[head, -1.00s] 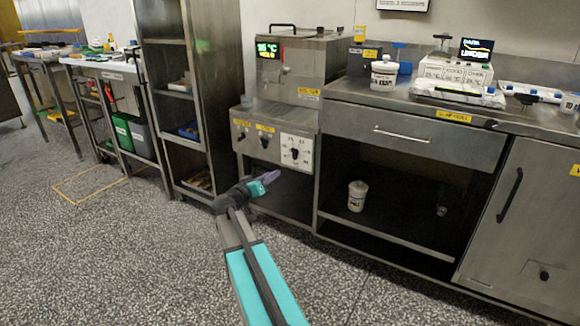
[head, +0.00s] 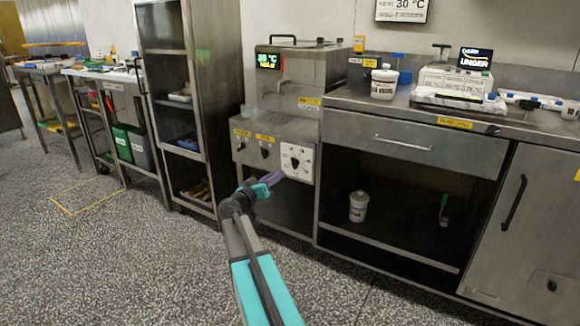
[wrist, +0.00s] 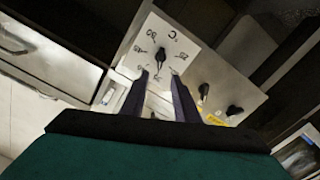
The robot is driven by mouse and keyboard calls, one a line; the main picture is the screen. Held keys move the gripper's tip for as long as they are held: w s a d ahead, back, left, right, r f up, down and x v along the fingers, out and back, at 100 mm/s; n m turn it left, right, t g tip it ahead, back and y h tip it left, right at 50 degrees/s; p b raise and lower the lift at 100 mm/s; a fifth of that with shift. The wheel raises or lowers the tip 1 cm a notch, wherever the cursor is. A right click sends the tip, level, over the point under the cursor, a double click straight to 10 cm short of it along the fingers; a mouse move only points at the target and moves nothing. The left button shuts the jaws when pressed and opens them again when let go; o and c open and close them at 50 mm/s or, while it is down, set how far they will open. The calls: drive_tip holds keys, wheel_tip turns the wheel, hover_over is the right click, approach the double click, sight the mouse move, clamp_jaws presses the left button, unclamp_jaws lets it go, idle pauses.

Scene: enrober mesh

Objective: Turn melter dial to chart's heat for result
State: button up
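The melter (head: 310,80) is a steel unit with a green display (head: 268,61) that seems to read 35 °C. Its dial (head: 296,162) is a black knob on a white scale plate at the right of the lower front panel. The dial also shows in the wrist view (wrist: 160,56), with numbers around it, too small to read surely. My gripper (head: 273,180) is open and empty, just below and left of the dial. In the wrist view my gripper (wrist: 159,76) points at the dial, fingertips apart and short of the knob. A wall chart (head: 402,9), partly cut off, shows 30 °C.
A small screen (head: 475,58) on the right counter reads UNDER. Two other black knobs (head: 265,152) sit left of the dial. A white tub (head: 384,83) stands on the counter, another (head: 358,206) on the shelf below.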

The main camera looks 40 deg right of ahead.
sight(292, 163)
drive_tip(key=b+x, duration=0.3)
drive_tip(key=x, duration=0.9)
drive_tip(key=shift+d, duration=0.2)
clamp_jaws()
